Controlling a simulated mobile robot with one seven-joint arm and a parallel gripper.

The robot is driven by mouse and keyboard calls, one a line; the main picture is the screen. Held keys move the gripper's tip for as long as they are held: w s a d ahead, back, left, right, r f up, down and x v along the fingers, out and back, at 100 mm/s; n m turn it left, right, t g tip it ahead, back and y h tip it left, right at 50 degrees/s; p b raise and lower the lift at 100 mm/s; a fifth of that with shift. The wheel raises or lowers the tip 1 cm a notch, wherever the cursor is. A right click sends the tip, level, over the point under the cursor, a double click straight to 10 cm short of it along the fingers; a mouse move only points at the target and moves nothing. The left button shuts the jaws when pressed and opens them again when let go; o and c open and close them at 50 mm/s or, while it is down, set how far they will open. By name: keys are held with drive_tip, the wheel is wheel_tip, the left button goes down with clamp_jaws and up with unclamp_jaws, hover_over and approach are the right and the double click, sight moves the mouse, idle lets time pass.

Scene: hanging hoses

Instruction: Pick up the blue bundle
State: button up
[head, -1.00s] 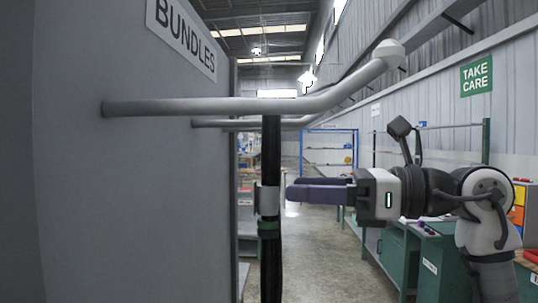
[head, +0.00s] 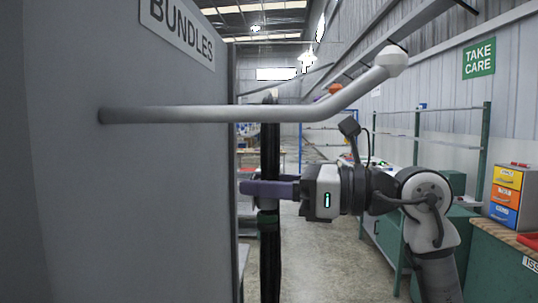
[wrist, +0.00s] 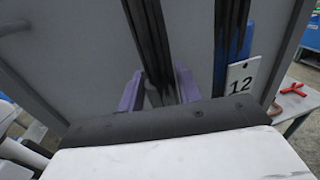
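A dark, nearly black bundle (head: 270,255) hangs upright at the peg bar (head: 200,114), with a pale band and a green band on it. In the wrist view this black bundle (wrist: 150,40) runs between the two purple fingers of my gripper (wrist: 160,90). The fingers look apart on either side of it, with no clear grip. In the head view my gripper (head: 262,188) reaches across the bundle from the right. In the wrist view, blue hose (wrist: 247,42) shows beside another dark strand at right, by a white tag marked 12 (wrist: 240,77). No blue bundle is clear in the head view.
A grey panel (head: 150,200) with a BUNDLES sign (head: 178,30) stands close at left. The peg's upturned white end (head: 393,60) rises above my arm. A green bench with drawers (head: 505,195) stands at right. A red item (wrist: 293,89) lies on a surface.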

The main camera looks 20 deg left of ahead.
sight(268, 135)
clamp_jaws()
drive_tip(key=shift+r, duration=0.1)
drive_tip(key=shift+d+r+b, duration=0.1)
drive_tip(key=shift+b, duration=0.2)
drive_tip(key=shift+r, duration=0.15)
wheel_tip(268, 135, up, 6)
drive_tip(key=shift+r+b, duration=0.15)
drive_tip(key=shift+b, duration=0.75)
drive_tip(key=w+d+b, duration=0.1)
drive_tip(key=w+d, duration=0.1)
drive_tip(key=d, duration=0.7)
drive_tip(key=w+d+b, duration=0.1)
drive_tip(key=w+d, duration=0.1)
drive_tip(key=d, duration=0.8)
drive_tip(key=shift+d, duration=0.2)
